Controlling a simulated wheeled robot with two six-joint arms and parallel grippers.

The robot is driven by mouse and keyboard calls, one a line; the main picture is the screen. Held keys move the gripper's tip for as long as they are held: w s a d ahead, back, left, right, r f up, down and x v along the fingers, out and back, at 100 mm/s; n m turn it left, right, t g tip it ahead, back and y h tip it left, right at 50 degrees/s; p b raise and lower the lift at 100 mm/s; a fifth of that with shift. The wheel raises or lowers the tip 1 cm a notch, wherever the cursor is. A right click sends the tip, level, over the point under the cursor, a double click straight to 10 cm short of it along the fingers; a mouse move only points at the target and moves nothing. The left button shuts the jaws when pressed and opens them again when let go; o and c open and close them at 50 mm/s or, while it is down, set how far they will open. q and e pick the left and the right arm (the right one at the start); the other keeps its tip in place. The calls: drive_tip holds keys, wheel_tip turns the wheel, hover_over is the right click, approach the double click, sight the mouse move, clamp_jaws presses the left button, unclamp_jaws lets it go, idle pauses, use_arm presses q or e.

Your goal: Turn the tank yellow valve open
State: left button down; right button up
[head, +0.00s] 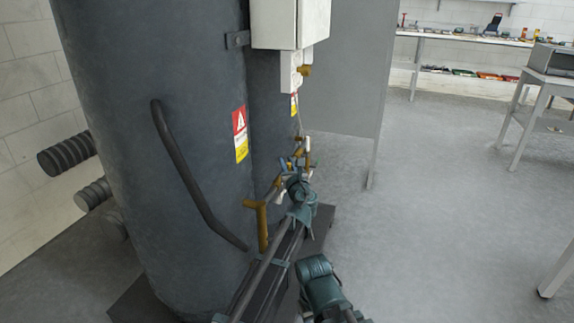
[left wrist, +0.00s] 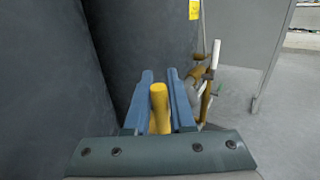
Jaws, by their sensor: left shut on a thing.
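The yellow valve handle (left wrist: 159,104) stands between the two blue fingers of my left gripper (left wrist: 160,100) in the left wrist view. The gripper is shut on it, with a finger on each side. In the head view my left gripper (head: 293,163) is at the brass fittings beside the tall dark grey tank (head: 185,130). There the handle is mostly hidden by the fingers and wrist. My right gripper does not show.
A brass pipe (head: 262,220) comes out low on the tank, near my left arm. A bent dark handrail (head: 183,170) runs down the tank. A grey panel (head: 345,80) stands behind the fittings. The floor (head: 440,220) to the right is clear.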

use_arm(q)
drive_tip(key=s+n+t+y+b, duration=0.1)
drive_tip(key=b, duration=0.2)
drive_tip(key=s+n+t+b, duration=0.1)
drive_tip(key=n+t+b, duration=0.1)
drive_tip(key=b, duration=0.2)
drive_tip(key=shift+s+a+f+t+y, duration=0.15)
drive_tip(key=shift+s+a+t+y, duration=0.15)
drive_tip(key=shift+s+a+y, duration=0.1)
drive_tip(key=shift+s+a+n+t+y+b, duration=0.25)
drive_tip(key=shift+s+n+t+y+b, duration=0.3)
drive_tip(key=shift+n+y+b, duration=0.5)
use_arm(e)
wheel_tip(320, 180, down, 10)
use_arm(q)
drive_tip(key=shift+s+r, duration=0.1)
drive_tip(key=shift+r, duration=0.1)
drive_tip(key=c, duration=0.8)
unclamp_jaws()
drive_tip(key=shift+o, duration=0.2)
